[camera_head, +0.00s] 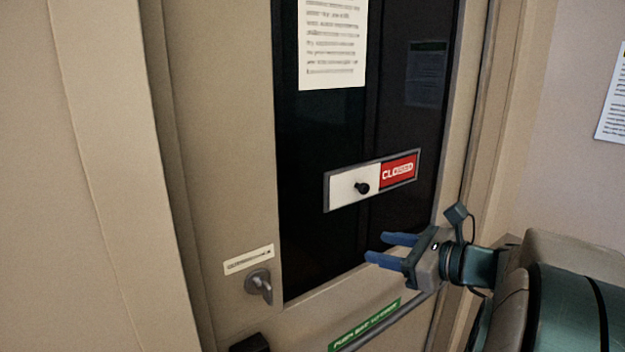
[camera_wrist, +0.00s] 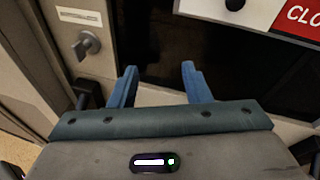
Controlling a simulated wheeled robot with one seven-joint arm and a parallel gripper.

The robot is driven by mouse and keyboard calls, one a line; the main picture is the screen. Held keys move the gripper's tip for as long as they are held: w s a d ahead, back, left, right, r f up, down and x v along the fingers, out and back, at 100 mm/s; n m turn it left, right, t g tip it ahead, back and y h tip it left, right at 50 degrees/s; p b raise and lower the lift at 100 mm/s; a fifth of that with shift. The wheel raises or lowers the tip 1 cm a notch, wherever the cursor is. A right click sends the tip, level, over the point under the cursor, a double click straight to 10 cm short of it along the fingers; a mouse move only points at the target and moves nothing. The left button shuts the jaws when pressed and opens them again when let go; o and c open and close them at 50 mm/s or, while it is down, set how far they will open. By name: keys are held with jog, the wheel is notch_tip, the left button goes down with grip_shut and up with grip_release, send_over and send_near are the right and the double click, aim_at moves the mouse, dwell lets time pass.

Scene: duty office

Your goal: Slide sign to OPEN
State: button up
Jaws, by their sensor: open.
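The sliding sign (camera_head: 345,189) is mounted on the dark glass of the door. A white slide cover with a black knob (camera_head: 362,188) spans its left part. A red panel (camera_head: 398,171) with white letters starting "CL" shows at its right. My gripper (camera_head: 374,248) is open and empty, below the sign and apart from it, its blue fingers pointing left. In the wrist view, my two fingers (camera_wrist: 158,84) are spread with nothing between them. There the knob (camera_wrist: 235,4) and part of the sign show at the top right, cut off by the frame edge.
A green strip label (camera_head: 364,324) and a push bar lie below the glass. A paper notice (camera_head: 333,42) hangs above the sign. The glass around the sign is clear.

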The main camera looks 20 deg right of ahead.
jog(key=d+r+m+t+h, duration=0.2)
jog(key=d+r+m+t, duration=0.25)
jog(key=d, duration=0.25)
jog(key=p, duration=0.4)
send_near(367, 189)
jog(key=shift+g, duration=0.25)
jog(key=x, duration=0.8)
jog(key=shift+w+a+r, duration=0.1)
jog(key=shift+r, duration=0.2)
grip_shut()
